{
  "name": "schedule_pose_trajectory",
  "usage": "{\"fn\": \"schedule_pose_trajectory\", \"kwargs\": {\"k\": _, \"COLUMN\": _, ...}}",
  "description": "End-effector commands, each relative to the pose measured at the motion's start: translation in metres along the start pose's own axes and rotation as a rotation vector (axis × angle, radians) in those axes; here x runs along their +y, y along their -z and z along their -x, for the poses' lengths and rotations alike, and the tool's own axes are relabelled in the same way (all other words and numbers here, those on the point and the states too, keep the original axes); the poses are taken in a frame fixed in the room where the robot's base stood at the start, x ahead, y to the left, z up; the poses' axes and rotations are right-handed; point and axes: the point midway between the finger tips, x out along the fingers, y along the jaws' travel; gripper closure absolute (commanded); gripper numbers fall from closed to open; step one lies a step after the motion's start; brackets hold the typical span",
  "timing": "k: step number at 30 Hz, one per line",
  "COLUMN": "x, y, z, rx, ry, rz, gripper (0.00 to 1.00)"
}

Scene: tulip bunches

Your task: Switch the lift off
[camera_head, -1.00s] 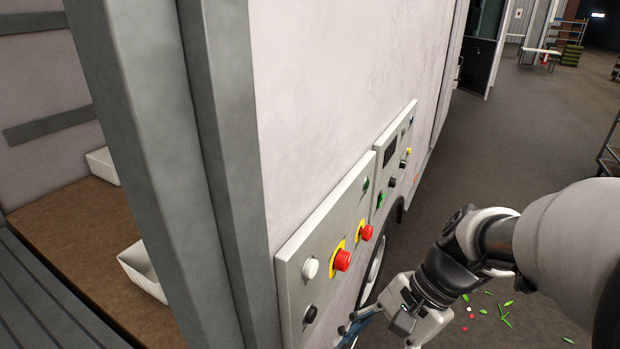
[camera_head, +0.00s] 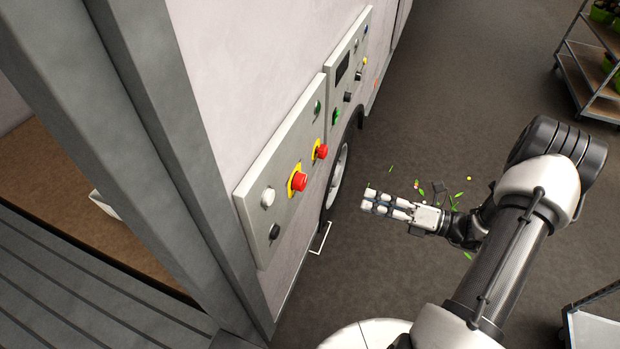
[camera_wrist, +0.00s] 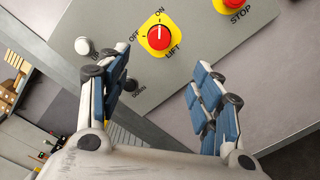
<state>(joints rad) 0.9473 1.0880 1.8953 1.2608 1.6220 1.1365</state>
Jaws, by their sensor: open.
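The lift switch (camera_head: 299,181) is a red knob on a yellow plate, on a grey control panel (camera_head: 249,190) on the vehicle's side. In the wrist view the lift switch (camera_wrist: 159,37) has a white mark pointing towards ON, with OFF to its left. My gripper (camera_head: 368,200) is open and empty, its fingers pointing left at the panel, clearly apart from it. In the wrist view my gripper's fingers (camera_wrist: 162,70) spread below the switch, which appears just beyond and between their tips.
A red STOP button (camera_head: 320,151) sits beside the switch. A white UP button (camera_head: 267,197) and a black DOWN button (camera_head: 274,231) are on the other side. A second panel (camera_head: 347,70) is farther along. A shelf rack (camera_head: 590,75) stands at right. Leaves litter the open floor.

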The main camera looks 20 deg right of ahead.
Motion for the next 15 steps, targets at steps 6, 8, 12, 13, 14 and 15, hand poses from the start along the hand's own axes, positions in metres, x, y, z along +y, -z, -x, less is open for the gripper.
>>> {"fn": "schedule_pose_trajectory", "kwargs": {"k": 6, "x": 0.001, "y": 0.002, "z": -0.037, "rx": 0.008, "ry": -0.004, "rz": 0.001, "gripper": 0.41}}
{"fn": "schedule_pose_trajectory", "kwargs": {"k": 8, "x": 0.001, "y": 0.002, "z": -0.051, "rx": 0.009, "ry": -0.004, "rz": 0.0, "gripper": 0.41}}
{"fn": "schedule_pose_trajectory", "kwargs": {"k": 12, "x": 0.001, "y": 0.003, "z": -0.082, "rx": 0.009, "ry": -0.004, "rz": 0.002, "gripper": 0.41}}
{"fn": "schedule_pose_trajectory", "kwargs": {"k": 13, "x": 0.001, "y": 0.003, "z": -0.088, "rx": 0.01, "ry": -0.004, "rz": 0.002, "gripper": 0.41}}
{"fn": "schedule_pose_trajectory", "kwargs": {"k": 14, "x": 0.001, "y": 0.003, "z": -0.095, "rx": 0.01, "ry": -0.004, "rz": 0.003, "gripper": 0.41}}
{"fn": "schedule_pose_trajectory", "kwargs": {"k": 15, "x": 0.001, "y": 0.003, "z": -0.104, "rx": 0.01, "ry": -0.004, "rz": 0.003, "gripper": 0.41}}
